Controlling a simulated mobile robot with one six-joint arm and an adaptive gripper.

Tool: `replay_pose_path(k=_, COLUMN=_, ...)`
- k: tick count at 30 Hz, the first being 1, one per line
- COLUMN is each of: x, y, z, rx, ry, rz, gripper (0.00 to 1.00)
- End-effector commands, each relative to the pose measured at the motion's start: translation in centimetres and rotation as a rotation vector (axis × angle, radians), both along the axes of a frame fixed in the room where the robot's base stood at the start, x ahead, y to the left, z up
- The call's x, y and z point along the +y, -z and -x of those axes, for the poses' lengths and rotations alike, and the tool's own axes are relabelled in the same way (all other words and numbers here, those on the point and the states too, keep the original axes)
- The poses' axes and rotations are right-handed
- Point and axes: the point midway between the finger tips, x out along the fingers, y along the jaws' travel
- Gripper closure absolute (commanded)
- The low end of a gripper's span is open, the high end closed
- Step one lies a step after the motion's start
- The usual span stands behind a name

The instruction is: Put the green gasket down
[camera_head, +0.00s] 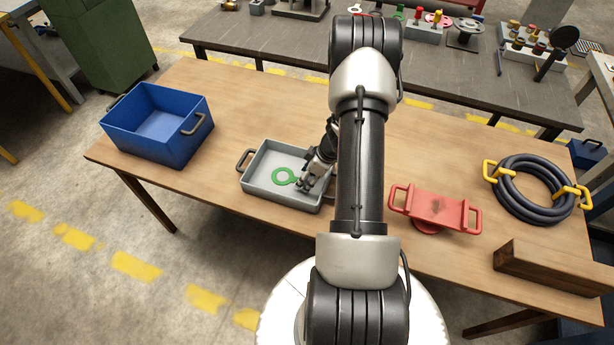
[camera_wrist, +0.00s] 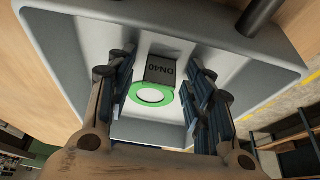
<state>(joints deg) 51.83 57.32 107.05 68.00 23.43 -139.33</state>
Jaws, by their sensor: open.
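The green gasket (camera_head: 284,176) is a flat ring with a tab, inside the grey tray (camera_head: 248,172) on the wooden table. In the wrist view the green gasket (camera_wrist: 134,94) shows below a dark tab marked DN40 (camera_wrist: 160,71), within the walls of the grey tray (camera_wrist: 230,52). My gripper (camera_head: 306,184) is low over the right part of the tray, beside the gasket. In the wrist view my gripper (camera_wrist: 160,90) has its fingers spread apart, with the gasket and tab seen between them. Whether a finger still touches the tab cannot be told.
A blue bin (camera_head: 150,140) stands left of the tray. A red handled plate (camera_head: 435,208), a coiled dark hose (camera_head: 530,215) with yellow handles and a wooden beam (camera_head: 550,268) lie to the right. Bare tabletop (camera_head: 225,115) lies behind the tray.

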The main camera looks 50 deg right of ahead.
Motion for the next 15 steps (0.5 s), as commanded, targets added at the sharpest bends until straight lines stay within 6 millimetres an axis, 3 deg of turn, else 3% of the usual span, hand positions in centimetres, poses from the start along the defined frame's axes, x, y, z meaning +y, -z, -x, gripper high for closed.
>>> replay_pose_path(k=8, x=-0.1, y=-0.7, z=0.1, rx=0.000, ry=0.000, rz=0.001, gripper=0.53)
replay_pose_path(k=15, x=-0.9, y=-5.4, z=1.8, rx=-0.003, ry=0.002, rz=0.004, gripper=0.53)
